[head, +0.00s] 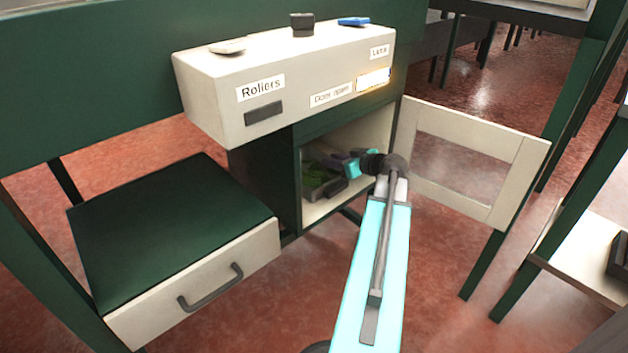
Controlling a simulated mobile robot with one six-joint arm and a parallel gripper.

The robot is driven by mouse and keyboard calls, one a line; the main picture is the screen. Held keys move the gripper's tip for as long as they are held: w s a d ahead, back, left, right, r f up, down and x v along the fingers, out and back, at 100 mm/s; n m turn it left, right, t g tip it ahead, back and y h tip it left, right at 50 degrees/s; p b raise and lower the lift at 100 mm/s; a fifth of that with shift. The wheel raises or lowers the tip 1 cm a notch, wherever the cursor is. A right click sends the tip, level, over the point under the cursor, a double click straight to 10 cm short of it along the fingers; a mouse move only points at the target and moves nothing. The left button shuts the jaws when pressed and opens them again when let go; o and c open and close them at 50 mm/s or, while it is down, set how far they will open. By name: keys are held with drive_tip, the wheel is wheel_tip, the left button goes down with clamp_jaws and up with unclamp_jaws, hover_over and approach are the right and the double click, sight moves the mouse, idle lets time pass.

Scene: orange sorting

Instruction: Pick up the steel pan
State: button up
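My arm reaches into the open cabinet (290,190) under the control box. My gripper (330,172) is inside the opening, small and partly hidden by my own wrist. I cannot tell whether its fingers are open or shut. Something green (315,182) lies in the cabinet close to the gripper, with dark grey shapes around it. I cannot tell whether any of these dark shapes is the steel pan, and no pan shows clearly elsewhere in the view.
The cabinet door (430,181), pale with a window, stands open to the right of my arm. The control box (285,80) overhangs the opening. A drawer (200,290) with a dark handle is at the left. Red floor (440,280) lies clear at lower right.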

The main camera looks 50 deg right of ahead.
idle(0.4)
clamp_jaws()
drive_tip(key=shift+r, duration=0.2)
wheel_tip(320, 180, up, 10)
drive_tip(key=p, duration=0.3)
drive_tip(key=shift+f, duration=0.1)
idle(0.7)
